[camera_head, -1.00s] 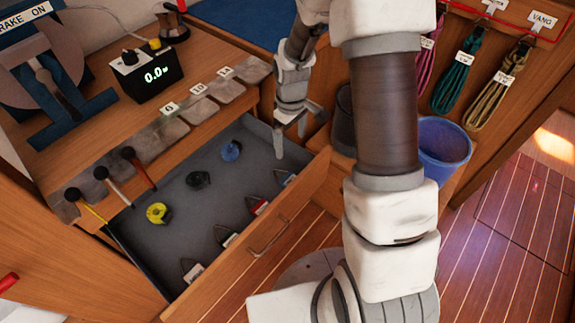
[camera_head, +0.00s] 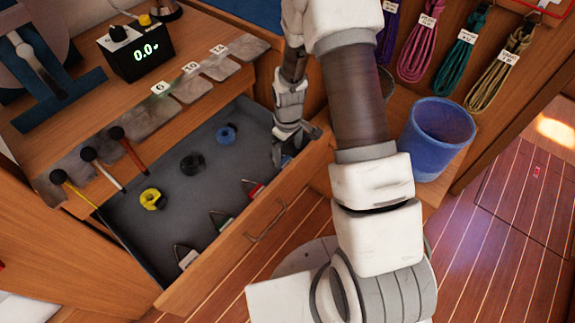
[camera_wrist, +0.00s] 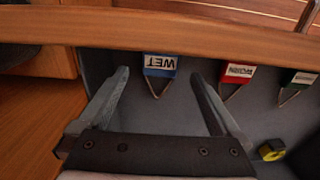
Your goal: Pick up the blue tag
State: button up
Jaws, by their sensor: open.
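The blue tag (camera_wrist: 160,66) has a white label reading WET and a wire loop. It is at the drawer's front wall in the wrist view, ahead of and between my gripper's fingers. My gripper (camera_wrist: 160,76) is open, with a finger on each side of the tag's line and nothing between them that I can see gripped. In the head view my gripper (camera_head: 286,152) is low over the right end of the drawer, and it hides most of the blue tag (camera_head: 286,161).
A red tag (camera_wrist: 237,73) and a green tag (camera_wrist: 299,83) hang along the same drawer wall. The open drawer (camera_head: 180,230) also holds yellow (camera_head: 152,199), black (camera_head: 192,163) and blue (camera_head: 226,134) rolls. A blue bucket (camera_head: 436,140) stands to the right.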

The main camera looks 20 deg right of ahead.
aim_at(289, 161)
jog(key=f, duration=0.2)
jog(key=f+b, duration=0.1)
jog(key=f, duration=0.1)
jog(key=shift+s+d+f, duration=0.1)
jog(key=shift+s+f, duration=0.1)
jog(key=shift+f, duration=0.15)
jog(key=c, duration=1.4)
